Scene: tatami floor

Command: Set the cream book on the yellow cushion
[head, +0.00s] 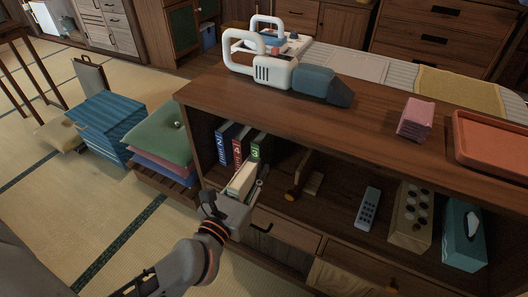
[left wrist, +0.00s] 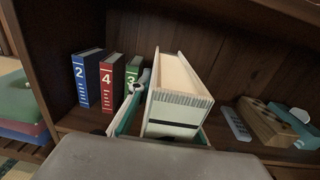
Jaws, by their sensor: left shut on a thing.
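The cream book (head: 242,179) stands in the open shelf of the low wooden cabinet. My left gripper (head: 228,208) is shut on it at the shelf's front. In the left wrist view the cream book (left wrist: 182,92) rises upright and close to the camera, with teal-edged parts at its side. I cannot tell whether its base touches the shelf. My right gripper is not in view.
Books numbered 2 (left wrist: 87,78), 4 (left wrist: 110,80) and 3 (left wrist: 133,69) stand left of the cream book. A remote (head: 368,208), a wooden box (head: 408,222) and a teal tissue box (head: 464,235) sit at the right.

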